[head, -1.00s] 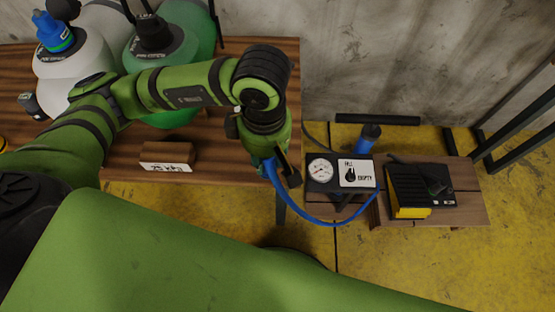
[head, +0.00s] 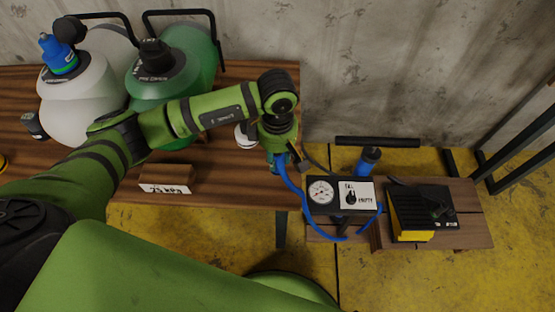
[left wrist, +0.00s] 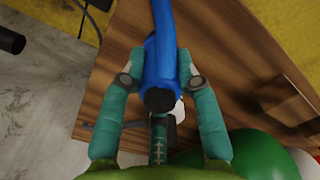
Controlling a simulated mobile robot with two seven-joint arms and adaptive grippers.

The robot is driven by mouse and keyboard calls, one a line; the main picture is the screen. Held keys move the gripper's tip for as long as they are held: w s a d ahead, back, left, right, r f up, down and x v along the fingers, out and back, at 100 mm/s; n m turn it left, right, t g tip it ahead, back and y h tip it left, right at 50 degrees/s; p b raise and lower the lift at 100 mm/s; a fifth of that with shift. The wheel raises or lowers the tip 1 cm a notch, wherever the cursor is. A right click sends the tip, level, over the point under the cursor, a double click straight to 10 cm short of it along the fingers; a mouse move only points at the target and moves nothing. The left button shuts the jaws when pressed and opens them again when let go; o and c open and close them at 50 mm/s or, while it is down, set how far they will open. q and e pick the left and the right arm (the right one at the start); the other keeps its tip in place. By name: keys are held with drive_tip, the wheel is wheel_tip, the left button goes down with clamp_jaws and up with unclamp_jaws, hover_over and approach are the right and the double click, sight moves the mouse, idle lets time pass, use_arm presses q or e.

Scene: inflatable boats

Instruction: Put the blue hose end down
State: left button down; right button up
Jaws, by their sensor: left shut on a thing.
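The blue hose (head: 292,185) runs from the pump box with the gauge (head: 340,194) up to my left gripper (head: 279,161). In the left wrist view my left gripper (left wrist: 158,85) is shut on the blue hose end (left wrist: 160,72), with a teal finger on each side. The hose end has a dark round tip. It is over the right edge of the wooden table; whether it touches the wood I cannot tell. My right gripper is not in view.
A black and yellow box (head: 412,212) sits on the low bench (head: 468,205) at right. A concrete wall (head: 400,60) stands behind.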

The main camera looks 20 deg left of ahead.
use_arm(q)
wheel_tip(320, 180, down, 2)
drive_tip(key=shift+f, duration=0.35)
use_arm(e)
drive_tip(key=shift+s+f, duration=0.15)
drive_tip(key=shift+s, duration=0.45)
use_arm(q)
drive_tip(key=shift+f, duration=0.1)
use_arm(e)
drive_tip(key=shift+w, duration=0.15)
use_arm(q)
drive_tip(key=c, duration=1)
unclamp_jaws()
drive_tip(key=shift+o, duration=0.5)
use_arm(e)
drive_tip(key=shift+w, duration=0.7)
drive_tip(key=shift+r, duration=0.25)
